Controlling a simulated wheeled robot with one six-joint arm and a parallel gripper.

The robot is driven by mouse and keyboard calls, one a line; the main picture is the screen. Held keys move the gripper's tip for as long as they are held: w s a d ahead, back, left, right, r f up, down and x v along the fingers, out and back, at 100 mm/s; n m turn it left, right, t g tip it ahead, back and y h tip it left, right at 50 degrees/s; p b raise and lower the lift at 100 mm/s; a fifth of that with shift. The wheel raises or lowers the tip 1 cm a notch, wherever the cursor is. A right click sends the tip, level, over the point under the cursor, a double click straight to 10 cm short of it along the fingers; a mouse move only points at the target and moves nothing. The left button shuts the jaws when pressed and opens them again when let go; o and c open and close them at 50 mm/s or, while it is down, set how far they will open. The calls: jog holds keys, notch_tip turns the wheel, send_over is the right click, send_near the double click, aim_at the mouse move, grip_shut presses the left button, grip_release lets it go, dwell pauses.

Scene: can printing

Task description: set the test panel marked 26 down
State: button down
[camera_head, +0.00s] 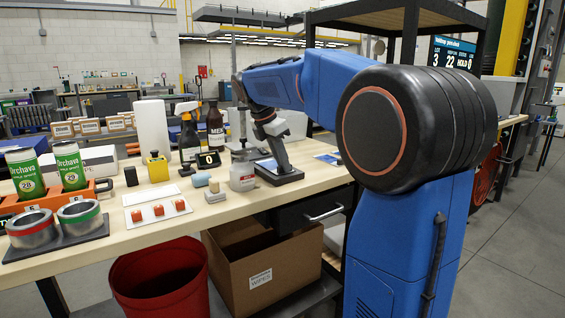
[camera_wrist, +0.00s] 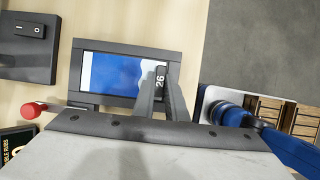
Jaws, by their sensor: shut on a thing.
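The test panel marked 26 (camera_wrist: 115,72) is a flat blue and white sheet with a dark end strip bearing the number 26. In the wrist view it lies within a dark grey rectangular frame (camera_wrist: 125,46). My gripper (camera_wrist: 161,88) is shut on the strip at its right end, one finger on each side. In the head view my gripper (camera_head: 282,168) points down over the grey frame (camera_head: 276,180) on the workbench, and the blue panel shows beside the fingers. I cannot tell whether the panel rests fully on the frame's floor.
A white-labelled jar (camera_head: 243,175) stands just left of the frame. Another blue sheet (camera_head: 328,158) lies to the right on the workbench (camera_head: 322,178). In the wrist view, a dark switch box (camera_wrist: 28,62) and a red knob (camera_wrist: 32,109) are at left. The bench edge is near.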

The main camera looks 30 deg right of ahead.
jog(key=shift+f, duration=0.15)
jog(key=c, duration=1.8)
grip_release()
jog(key=shift+o, duration=0.2)
jog(key=v, duration=1.2)
jog(key=s+a+f+m+t+y, duration=0.1)
jog(key=s+a+f+m, duration=0.2)
jog(key=s+f+m, duration=0.3)
jog(key=s+a+f+m+t+y, duration=0.2)
jog(key=s+a+f+m, duration=0.2)
jog(key=s+f, duration=1)
jog(key=s+a+f+m+t+y, duration=0.1)
jog(key=s+a+f+m, duration=0.3)
jog(key=s+f+m, duration=0.4)
notch_tip(320, 180, down, 3)
jog(key=shift+s+a+t, duration=0.15)
jog(key=shift+s+t, duration=0.15)
jog(key=shift+s, duration=0.7)
